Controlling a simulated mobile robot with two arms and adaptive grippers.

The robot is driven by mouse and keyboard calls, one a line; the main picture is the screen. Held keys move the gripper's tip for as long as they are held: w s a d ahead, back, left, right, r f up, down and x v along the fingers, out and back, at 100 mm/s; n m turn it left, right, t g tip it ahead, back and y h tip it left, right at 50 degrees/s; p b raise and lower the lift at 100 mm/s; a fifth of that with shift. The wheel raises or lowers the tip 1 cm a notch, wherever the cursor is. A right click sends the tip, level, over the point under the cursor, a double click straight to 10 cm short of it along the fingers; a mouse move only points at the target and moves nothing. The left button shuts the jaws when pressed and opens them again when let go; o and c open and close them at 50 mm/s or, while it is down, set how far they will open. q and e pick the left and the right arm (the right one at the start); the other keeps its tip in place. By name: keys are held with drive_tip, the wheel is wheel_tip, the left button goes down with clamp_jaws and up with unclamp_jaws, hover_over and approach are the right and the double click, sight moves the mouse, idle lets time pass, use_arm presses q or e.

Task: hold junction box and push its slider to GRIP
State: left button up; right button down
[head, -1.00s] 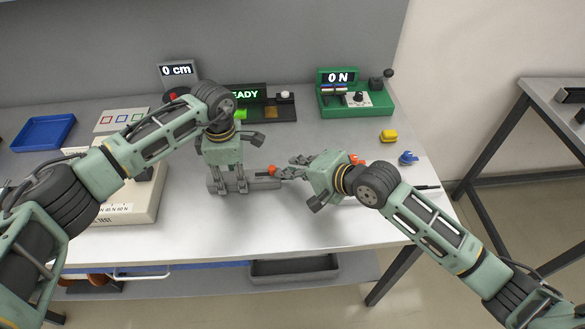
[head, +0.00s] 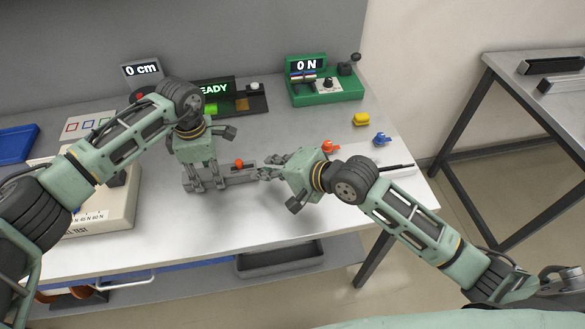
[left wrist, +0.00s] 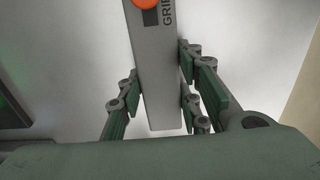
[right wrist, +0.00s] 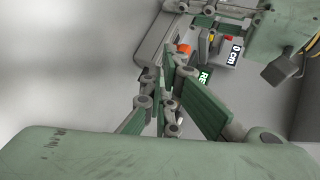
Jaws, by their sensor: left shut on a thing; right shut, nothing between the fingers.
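The junction box is a long grey bar (head: 236,181) on the table, with an orange slider knob (head: 239,163) on top. My left gripper (head: 207,186) is shut around the bar, its fingers on both long sides. In the left wrist view the bar (left wrist: 158,85) runs between the fingers. The orange knob (left wrist: 146,3) is cut by the top edge, beside the printed GRIP label (left wrist: 168,12). My right gripper (head: 265,173) is shut and empty near the bar's right end. In the right wrist view the knob (right wrist: 184,48) stands beyond the fingertips, apart from them.
A green force device reading 0 N (head: 325,88), a READY display (head: 214,88) and a 0 cm display (head: 142,70) stand at the back. Yellow (head: 361,119), blue (head: 382,139) and orange (head: 330,147) pieces lie on the right.

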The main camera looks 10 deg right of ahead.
drive_tip(key=v, duration=1)
use_arm(q)
drive_tip(key=o, duration=1.3)
